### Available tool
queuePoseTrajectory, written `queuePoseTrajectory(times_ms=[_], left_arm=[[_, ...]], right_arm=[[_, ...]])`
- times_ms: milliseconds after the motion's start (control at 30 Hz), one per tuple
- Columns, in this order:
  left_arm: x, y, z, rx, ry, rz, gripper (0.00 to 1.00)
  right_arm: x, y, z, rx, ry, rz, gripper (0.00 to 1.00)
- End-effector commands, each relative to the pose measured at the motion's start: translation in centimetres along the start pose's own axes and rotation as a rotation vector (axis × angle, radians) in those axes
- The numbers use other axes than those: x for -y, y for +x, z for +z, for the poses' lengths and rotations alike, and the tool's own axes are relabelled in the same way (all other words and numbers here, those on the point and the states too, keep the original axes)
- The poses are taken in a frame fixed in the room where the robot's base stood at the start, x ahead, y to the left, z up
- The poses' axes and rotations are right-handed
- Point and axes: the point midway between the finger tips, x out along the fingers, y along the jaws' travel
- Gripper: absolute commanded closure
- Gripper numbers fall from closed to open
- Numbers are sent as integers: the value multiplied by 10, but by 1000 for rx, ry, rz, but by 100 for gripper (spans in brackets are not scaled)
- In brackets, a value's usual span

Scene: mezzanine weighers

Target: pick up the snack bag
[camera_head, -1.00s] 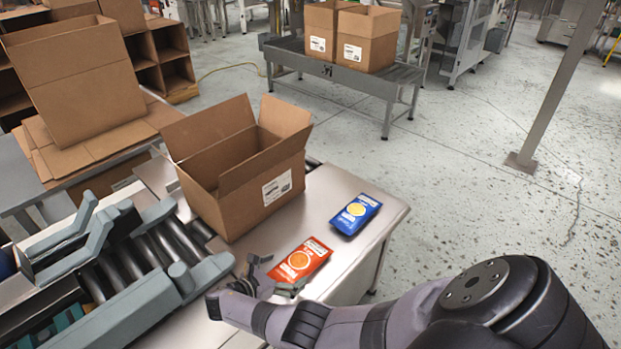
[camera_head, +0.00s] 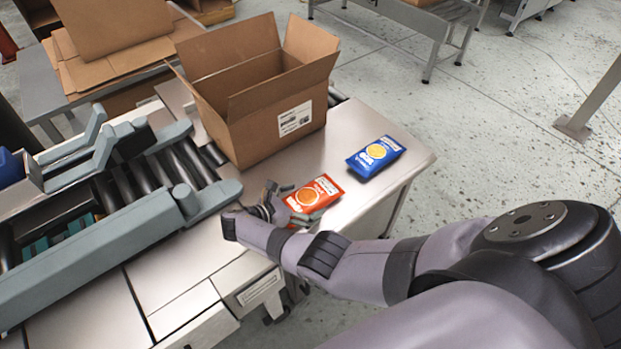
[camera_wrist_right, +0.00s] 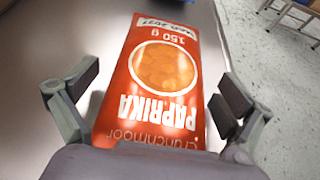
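An orange-red snack bag (camera_head: 312,196) marked "Paprika" lies flat on the metal table. It also fills the middle of the right wrist view (camera_wrist_right: 160,85). A blue snack bag (camera_head: 376,156) lies apart from it, further right and back. My right gripper (camera_head: 277,198) is at the left end of the orange bag. In the wrist view its two fingers (camera_wrist_right: 158,98) are apart, one on each side of the bag, with small gaps and nothing held. My left gripper is not in view.
An open cardboard box (camera_head: 268,128) stands on the table behind the bags. A roller conveyor with grey guide rails (camera_head: 110,235) runs along the left. The metal table top (camera_head: 349,124) is clear around the blue bag, up to its right edge.

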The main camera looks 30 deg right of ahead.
Motion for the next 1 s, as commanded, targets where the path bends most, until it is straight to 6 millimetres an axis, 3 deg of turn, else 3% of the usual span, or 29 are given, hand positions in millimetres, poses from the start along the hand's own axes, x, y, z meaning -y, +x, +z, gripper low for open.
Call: queuePoseTrajectory(times_ms=[167, 500, 700, 1000], left_arm=[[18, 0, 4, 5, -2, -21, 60], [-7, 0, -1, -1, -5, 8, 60], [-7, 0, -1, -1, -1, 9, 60], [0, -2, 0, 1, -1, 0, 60]], right_arm=[[0, 1, 0, 1, 0, -1, 17], [0, 1, 0, 0, 0, -1, 39], [1, 1, 0, 0, -1, -1, 53], [0, 0, 3, 1, 0, -1, 53]])
